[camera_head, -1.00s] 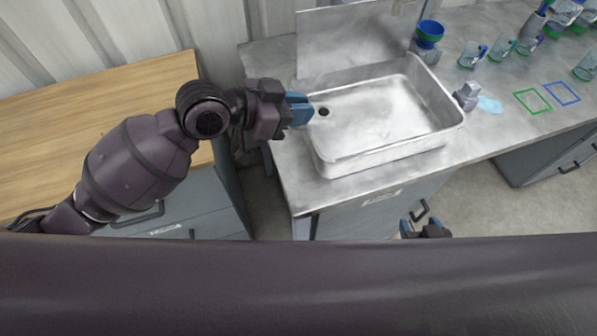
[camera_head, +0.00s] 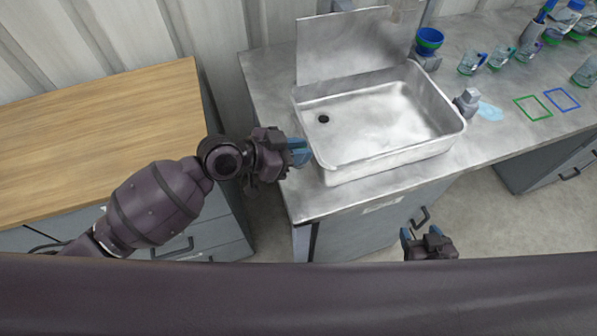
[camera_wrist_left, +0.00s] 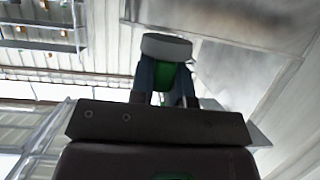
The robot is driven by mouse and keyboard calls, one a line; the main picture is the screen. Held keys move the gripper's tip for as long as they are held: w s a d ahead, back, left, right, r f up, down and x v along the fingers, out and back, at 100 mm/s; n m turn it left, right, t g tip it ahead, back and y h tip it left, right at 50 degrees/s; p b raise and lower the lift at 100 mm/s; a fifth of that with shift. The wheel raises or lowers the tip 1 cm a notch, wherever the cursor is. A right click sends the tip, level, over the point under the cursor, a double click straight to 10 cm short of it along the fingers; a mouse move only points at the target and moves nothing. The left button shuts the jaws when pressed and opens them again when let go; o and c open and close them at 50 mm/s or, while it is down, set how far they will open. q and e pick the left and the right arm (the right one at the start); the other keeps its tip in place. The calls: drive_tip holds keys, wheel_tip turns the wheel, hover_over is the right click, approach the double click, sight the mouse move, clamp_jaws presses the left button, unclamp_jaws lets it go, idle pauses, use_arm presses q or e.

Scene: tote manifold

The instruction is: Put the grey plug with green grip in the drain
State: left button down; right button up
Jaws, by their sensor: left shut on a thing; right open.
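The plug shows in the left wrist view as a grey disc (camera_wrist_left: 167,46) with a green grip (camera_wrist_left: 166,78) under it. My left gripper (camera_wrist_left: 165,85) is shut on the green grip, with the disc beyond the fingertips. In the head view my left gripper (camera_head: 300,152) is at the left wall of the metal sink, and the plug cannot be made out there. The drain (camera_head: 323,118) is a dark round hole in the left part of the sink floor, uncovered, above and right of this gripper. My right gripper (camera_head: 420,236) is open and empty, in front of the counter.
The sink (camera_head: 398,160) has raised walls, and its basin is empty. A metal panel (camera_head: 340,45) stands behind it. Several glass mugs stand further right. A wooden counter (camera_head: 100,130) is at left.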

use_arm(q)
wheel_tip(320, 180, down, 4)
drive_tip(key=shift+f, duration=0.2)
drive_tip(key=shift+f+b, duration=0.3)
drive_tip(key=shift+f, duration=0.15)
wheel_tip(320, 180, down, 4)
drive_tip(key=shift+r+b, duration=0.25)
drive_tip(key=shift+b, duration=0.2)
drive_tip(key=shift+f, duration=0.1)
drive_tip(key=c, duration=1.1)
unclamp_jaws()
drive_tip(key=b+v, duration=0.2)
drive_tip(key=v, duration=0.8)
drive_tip(key=shift+a, duration=0.45)
